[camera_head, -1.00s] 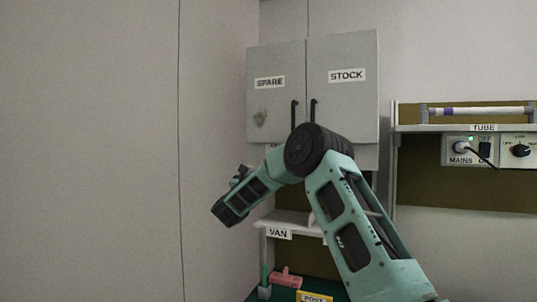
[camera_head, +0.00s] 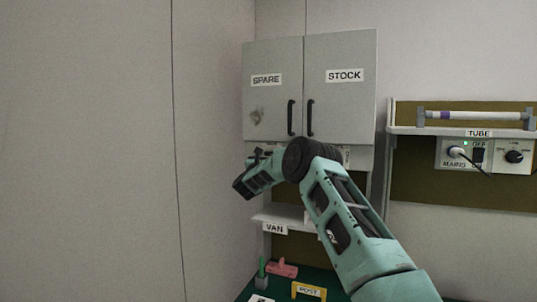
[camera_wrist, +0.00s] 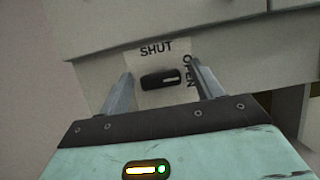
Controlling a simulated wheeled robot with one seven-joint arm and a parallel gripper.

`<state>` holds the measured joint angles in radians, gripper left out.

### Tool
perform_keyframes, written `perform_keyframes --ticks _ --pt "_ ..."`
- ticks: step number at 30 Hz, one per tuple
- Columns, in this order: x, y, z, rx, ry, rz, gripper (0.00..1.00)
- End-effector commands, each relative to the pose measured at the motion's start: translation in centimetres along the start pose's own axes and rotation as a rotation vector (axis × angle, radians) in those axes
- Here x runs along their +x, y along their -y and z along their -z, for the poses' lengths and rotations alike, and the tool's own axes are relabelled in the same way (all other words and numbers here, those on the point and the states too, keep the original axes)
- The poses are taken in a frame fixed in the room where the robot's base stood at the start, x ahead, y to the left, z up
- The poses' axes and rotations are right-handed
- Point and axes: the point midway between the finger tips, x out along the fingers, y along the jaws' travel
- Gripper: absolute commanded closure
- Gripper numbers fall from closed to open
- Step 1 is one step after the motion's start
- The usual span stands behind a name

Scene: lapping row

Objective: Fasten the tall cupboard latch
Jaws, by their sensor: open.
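The tall grey cupboard has two doors, SPARE (camera_head: 273,62) and STOCK (camera_head: 352,55), which look closed. In the wrist view the latch (camera_wrist: 160,79) is a dark oblong knob with a white mark at its right end. It lies nearly level, the mark towards the word OPEN on its plate (camera_wrist: 146,51); SHUT is written above. My gripper (camera_wrist: 162,70) is open, with a finger on either side of the knob and a gap at each side. Whether the fingertips reach its depth cannot be told. In the head view my arm hides this latch.
A VAN shelf (camera_head: 290,217) is below the cupboard. A pink object (camera_head: 282,268) and a yellow POST piece (camera_head: 309,290) stand on the green surface beneath. The TUBE shelf (camera_head: 460,131) and MAINS box (camera_head: 458,152) are at right. A bare wall (camera_head: 90,150) is at left.

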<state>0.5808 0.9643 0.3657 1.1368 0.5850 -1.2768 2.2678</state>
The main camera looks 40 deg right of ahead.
Motion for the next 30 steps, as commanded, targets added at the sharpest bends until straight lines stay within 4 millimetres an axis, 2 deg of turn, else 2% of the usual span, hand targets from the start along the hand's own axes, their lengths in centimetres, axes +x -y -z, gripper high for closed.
perform_keyframes --ticks 4,9,20,30 --pt "-0.03 0.01 0.03 0.000 0.000 0.000 0.35" --pt "-0.04 0.01 0.02 0.000 0.000 0.000 0.79" --pt "-0.20 0.05 0.30 -0.025 0.002 -0.009 0.79" --pt "-0.41 0.16 0.73 -0.166 0.005 -0.068 0.79"
